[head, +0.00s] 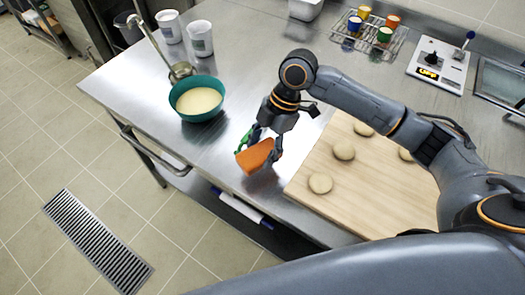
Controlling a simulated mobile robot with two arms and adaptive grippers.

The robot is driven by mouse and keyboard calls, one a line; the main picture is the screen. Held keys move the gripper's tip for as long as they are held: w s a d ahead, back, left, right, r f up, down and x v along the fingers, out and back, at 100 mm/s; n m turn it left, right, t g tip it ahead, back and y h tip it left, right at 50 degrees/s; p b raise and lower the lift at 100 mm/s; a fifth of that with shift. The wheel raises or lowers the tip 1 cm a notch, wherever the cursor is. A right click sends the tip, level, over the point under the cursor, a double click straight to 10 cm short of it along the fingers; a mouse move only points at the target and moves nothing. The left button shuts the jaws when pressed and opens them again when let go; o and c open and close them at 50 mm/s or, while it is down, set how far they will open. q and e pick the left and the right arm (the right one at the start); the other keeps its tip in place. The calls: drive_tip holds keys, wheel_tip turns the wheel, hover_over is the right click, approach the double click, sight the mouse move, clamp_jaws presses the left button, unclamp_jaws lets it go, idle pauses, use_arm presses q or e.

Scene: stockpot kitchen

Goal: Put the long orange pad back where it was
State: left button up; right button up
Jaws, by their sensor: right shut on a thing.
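My right gripper (263,147) reaches down near the front edge of the steel table (228,62). It is shut on an orange pad (255,157), with the fingers on either side of it. The pad is tilted and sits between the teal bowl and the wooden board. I cannot tell whether it touches the table. A small green thing (244,139) shows beside the pad, partly hidden by the gripper. My left gripper is not in the head view.
A wooden board (386,196) with dough balls lies right.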

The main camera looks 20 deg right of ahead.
sight(262, 154)
drive_tip(key=shift+w+d+f, duration=0.25)
drive_tip(key=shift+w+f, duration=0.45)
drive_tip(key=shift+f, duration=0.2)
wheel_tip(262, 154, down, 3)
drive_tip(key=shift+p, duration=0.8)
drive_tip(key=shift+f, duration=0.1)
drive_tip(key=shift+f, duration=0.15)
drive_tip(key=o, duration=1.1)
